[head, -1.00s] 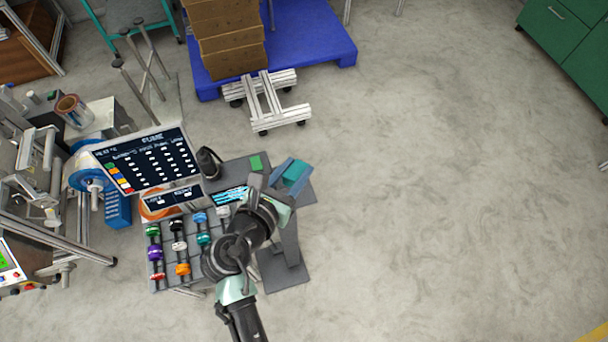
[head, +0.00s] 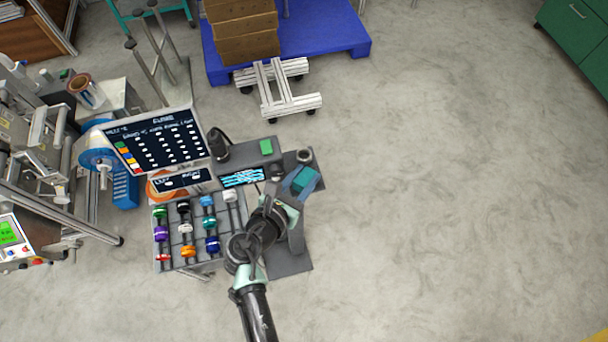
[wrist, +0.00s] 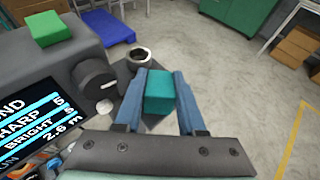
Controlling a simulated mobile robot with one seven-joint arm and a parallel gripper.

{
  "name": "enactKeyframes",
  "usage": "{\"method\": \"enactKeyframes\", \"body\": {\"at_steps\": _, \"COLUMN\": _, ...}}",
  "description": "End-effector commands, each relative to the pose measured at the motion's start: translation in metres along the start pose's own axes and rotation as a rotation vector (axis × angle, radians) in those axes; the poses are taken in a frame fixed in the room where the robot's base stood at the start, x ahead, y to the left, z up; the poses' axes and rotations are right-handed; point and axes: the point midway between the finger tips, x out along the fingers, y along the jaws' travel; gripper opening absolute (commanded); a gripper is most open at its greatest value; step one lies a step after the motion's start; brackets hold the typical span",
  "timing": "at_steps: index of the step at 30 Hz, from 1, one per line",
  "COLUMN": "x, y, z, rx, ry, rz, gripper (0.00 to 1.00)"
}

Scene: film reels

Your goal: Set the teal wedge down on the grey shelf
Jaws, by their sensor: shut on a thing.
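The teal wedge (head: 304,179) is between the blue fingers of my gripper (wrist: 163,84), which is shut on it. It also shows in the wrist view (wrist: 159,101), held between the fingers. In the head view it appears over or beside a flat grey surface (head: 290,263), which looks like the grey shelf. A small part of grey surface also shows below the wedge in the wrist view. My arm and gripper hide much of it. I cannot tell whether the wedge touches it.
A round dark-rimmed cup (wrist: 139,56) stands just beyond the fingers. Left of them are a grey console with a dark knob (wrist: 95,78), a green block (wrist: 48,28) and a lit screen (wrist: 30,125). A rack of coloured reels (head: 186,235) stands left of my arm.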

Motion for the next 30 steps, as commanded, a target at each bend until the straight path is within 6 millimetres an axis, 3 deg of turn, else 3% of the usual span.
{"method": "enactKeyframes", "body": {"at_steps": 1, "x": 0.001, "y": 0.0, "z": -0.003, "rx": -0.001, "ry": 0.0, "rz": 0.0, "gripper": 0.0}}
{"method": "enactKeyframes", "body": {"at_steps": 2, "x": 0.001, "y": 0.0, "z": -0.002, "rx": -0.001, "ry": 0.0, "rz": 0.0, "gripper": 0.43}}
{"method": "enactKeyframes", "body": {"at_steps": 3, "x": 0.001, "y": 0.0, "z": -0.002, "rx": 0.0, "ry": 0.0, "rz": 0.0, "gripper": 0.5}}
{"method": "enactKeyframes", "body": {"at_steps": 17, "x": -0.008, "y": 0.0, "z": 0.0, "rx": -0.001, "ry": 0.0, "rz": 0.003, "gripper": 0.52}}
{"method": "enactKeyframes", "body": {"at_steps": 30, "x": -0.092, "y": 0.001, "z": -0.001, "rx": -0.001, "ry": 0.001, "rz": 0.004, "gripper": 0.52}}
